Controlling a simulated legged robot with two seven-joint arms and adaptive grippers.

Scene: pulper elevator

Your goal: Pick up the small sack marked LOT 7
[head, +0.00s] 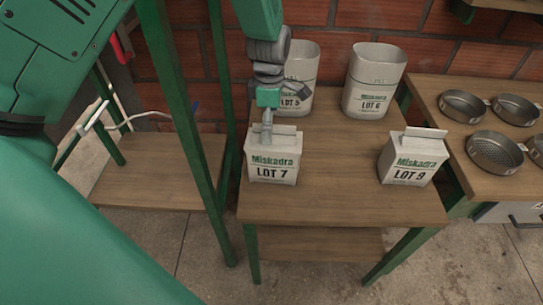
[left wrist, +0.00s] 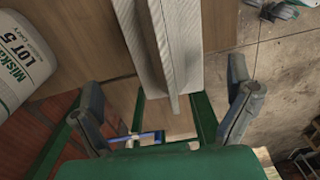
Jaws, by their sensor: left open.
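The small sack marked LOT 7 (head: 273,160) stands upright at the front left of the wooden table, its white label facing me. My left gripper (head: 267,128) is directly over its top, pointing down. In the left wrist view my left gripper (left wrist: 163,110) is open, with one finger on each side of the sack's pale top fold (left wrist: 172,50). Gaps show between the fold and both fingers, and I see no grip on it. My right gripper is in neither view.
A similar small sack, LOT 9 (head: 412,158), stands at the table's front right. Larger sacks LOT 5 (head: 301,72) and LOT 6 (head: 373,82) stand behind. Metal pans (head: 495,152) sit on the right-hand table. A green post (head: 188,110) rises left. The tabletop (head: 340,190) between the small sacks is clear.

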